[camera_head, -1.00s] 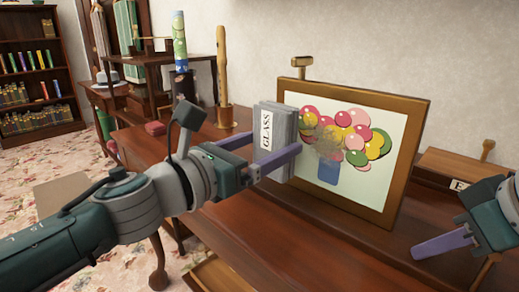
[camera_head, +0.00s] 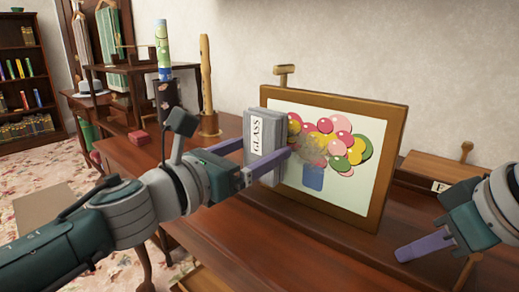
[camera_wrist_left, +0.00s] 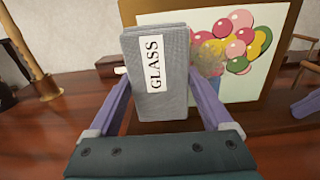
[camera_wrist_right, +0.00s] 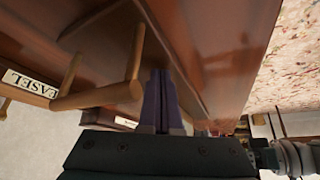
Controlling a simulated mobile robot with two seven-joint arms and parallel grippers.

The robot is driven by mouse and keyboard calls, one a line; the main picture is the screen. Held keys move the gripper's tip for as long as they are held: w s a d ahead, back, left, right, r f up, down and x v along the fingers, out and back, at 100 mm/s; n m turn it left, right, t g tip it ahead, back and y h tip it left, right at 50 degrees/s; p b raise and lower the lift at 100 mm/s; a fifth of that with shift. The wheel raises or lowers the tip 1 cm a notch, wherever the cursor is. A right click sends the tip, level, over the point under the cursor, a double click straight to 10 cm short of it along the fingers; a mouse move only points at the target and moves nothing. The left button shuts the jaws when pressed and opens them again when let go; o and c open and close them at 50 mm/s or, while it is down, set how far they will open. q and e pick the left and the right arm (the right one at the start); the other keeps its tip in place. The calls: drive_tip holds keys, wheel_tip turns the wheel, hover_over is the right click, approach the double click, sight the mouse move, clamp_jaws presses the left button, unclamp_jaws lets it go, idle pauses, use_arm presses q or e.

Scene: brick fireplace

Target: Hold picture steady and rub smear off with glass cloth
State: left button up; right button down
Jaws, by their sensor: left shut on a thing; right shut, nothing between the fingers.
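The glass cloth (camera_head: 266,165) is a grey folded pad with a white "GLASS" label. My left gripper (camera_head: 259,160) is shut on it, and it fills the jaws in the left wrist view (camera_wrist_left: 177,95). The picture (camera_head: 350,195), colourful balloon shapes over a blue pot in a brown frame, leans upright on the desk. A dull grey-brown smear (camera_head: 312,151) covers its middle left. The cloth overlaps the picture's left side in view, left of the smear; I cannot tell whether it touches. My right gripper (camera_head: 398,256) is shut and empty, low and right of the frame, apart from it.
A wooden box (camera_head: 425,171) with a partly hidden label lies right of the picture. A wooden flute (camera_head: 206,85) stands on the left, beside a shelf. The desk top (camera_head: 290,235) before the picture is clear.

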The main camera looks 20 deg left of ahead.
sight(336, 157)
use_arm(q)
drive_tip(key=shift+x, duration=0.85)
drive_tip(key=shift+s+d, duration=0.55)
drive_tip(key=shift+d, duration=1.2)
drive_tip(key=shift+s+d, duration=0.5)
drive_tip(key=shift+d, duration=1.2)
drive_tip(key=shift+s+d, duration=0.55)
drive_tip(key=shift+d, duration=1.2)
drive_tip(key=shift+w+a, duration=0.6)
drive_tip(key=shift+a, duration=1.1)
drive_tip(key=shift+w+a, duration=0.55)
drive_tip(key=shift+a, duration=1.2)
drive_tip(key=shift+w+a, duration=0.6)
drive_tip(key=shift+a, duration=1.1)
drive_tip(key=shift+v, duration=3)
drive_tip(key=shift+s, duration=0.1)
drive_tip(key=v, duration=0.3)
